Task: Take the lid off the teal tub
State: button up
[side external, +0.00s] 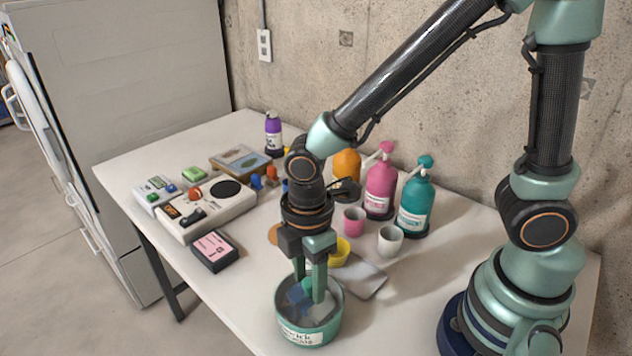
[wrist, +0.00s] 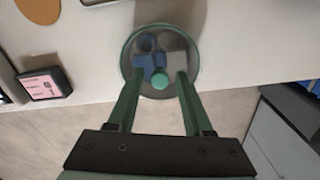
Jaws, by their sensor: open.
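The teal tub (side external: 308,337) with a white label stands near the front edge of the table. A clear lid (wrist: 190,50) with a teal rim covers it in the wrist view. A round teal knob (wrist: 161,81) sits on the lid and also shows in the side view (side external: 307,284). Blue and grey things show through the lid. My gripper (side external: 309,290) is open and points down over the lid. In the wrist view its two fingers (wrist: 160,76) stand on either side of the knob, with gaps between. Whether the fingertips touch the lid cannot be told.
A yellow cup (side external: 339,251) and a flat grey sheet (side external: 362,280) lie just behind the tub. Pink and white cups and pump bottles (side external: 413,205) stand farther back. A black box (side external: 214,251) and a white device (side external: 205,208) are at left. Bare table lies left of the tub.

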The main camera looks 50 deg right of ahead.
jog(key=shift+f, duration=0.3)
grip_shut()
jog(key=shift+r, duration=0.1)
